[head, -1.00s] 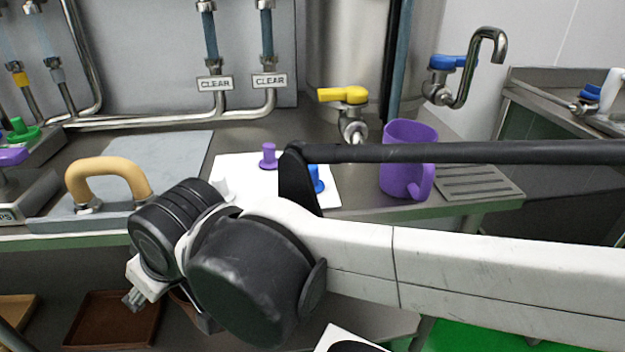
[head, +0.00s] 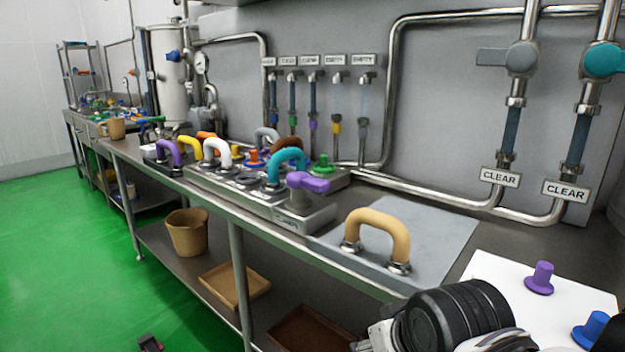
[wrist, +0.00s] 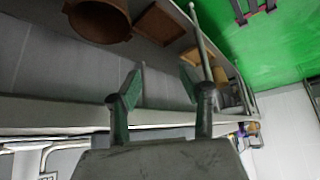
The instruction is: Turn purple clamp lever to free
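The purple clamp lever (head: 308,182) sits on top of a grey metal block at the near right end of the row of fixtures on the counter. It lies roughly level in the head view. My gripper (wrist: 162,82) shows in the wrist view with its two fingers apart and nothing between them. In the head view only part of my wrist shows at the bottom right, to the right of and nearer than the lever. The lever cannot be made out in the wrist view.
A tan handle (head: 378,232) stands on a grey plate between my arm and the lever. A teal handle (head: 288,160) and a green knob (head: 323,163) are close by the lever. A purple peg (head: 540,278) stands on a white board. Bins and trays lie on the lower shelf.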

